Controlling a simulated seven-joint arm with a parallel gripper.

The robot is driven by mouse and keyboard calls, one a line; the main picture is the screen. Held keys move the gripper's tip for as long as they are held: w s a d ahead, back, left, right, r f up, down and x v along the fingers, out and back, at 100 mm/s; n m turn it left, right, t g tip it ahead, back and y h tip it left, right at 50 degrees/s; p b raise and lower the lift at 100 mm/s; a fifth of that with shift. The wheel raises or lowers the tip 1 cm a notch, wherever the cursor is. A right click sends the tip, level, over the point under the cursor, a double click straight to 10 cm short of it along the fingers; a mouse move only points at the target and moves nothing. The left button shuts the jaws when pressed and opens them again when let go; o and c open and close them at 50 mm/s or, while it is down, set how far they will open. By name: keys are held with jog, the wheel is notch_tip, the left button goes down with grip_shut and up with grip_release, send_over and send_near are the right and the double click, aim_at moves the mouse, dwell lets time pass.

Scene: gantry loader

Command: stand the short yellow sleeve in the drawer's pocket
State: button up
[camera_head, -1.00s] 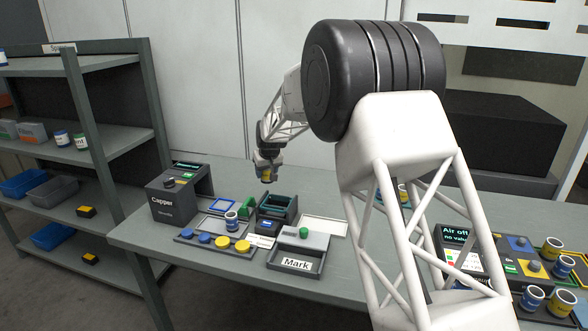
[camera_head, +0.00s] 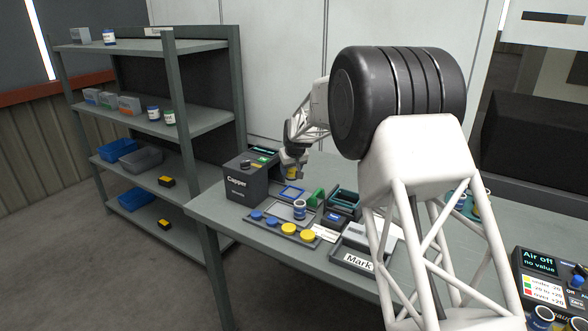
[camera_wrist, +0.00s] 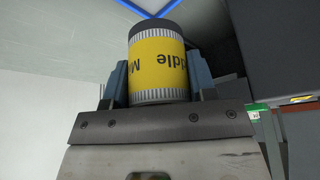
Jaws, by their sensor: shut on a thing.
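My gripper (camera_head: 291,170) is shut on a yellow sleeve (camera_head: 292,174), held above the table beside the Capper. The unit labelled Mark (camera_head: 352,260) stands at the table's front, partly hidden by my arm. I cannot tell which part is the drawer's pocket.
The Capper (camera_head: 245,182) stands at the table's left end. A blue square frame (camera_head: 291,192), a white-and-blue can (camera_head: 299,209), yellow caps (camera_head: 290,228) and a teal-rimmed box (camera_head: 343,198) lie near. A shelf rack (camera_head: 185,130) stands at left.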

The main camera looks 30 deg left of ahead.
jog(key=shift+f, duration=0.25)
jog(key=shift+f, duration=2.85)
jog(key=shift+f, duration=0.25)
jog(key=o, duration=1.5)
jog(key=shift+r, duration=4.5)
jog(key=shift+d, duration=0.1)
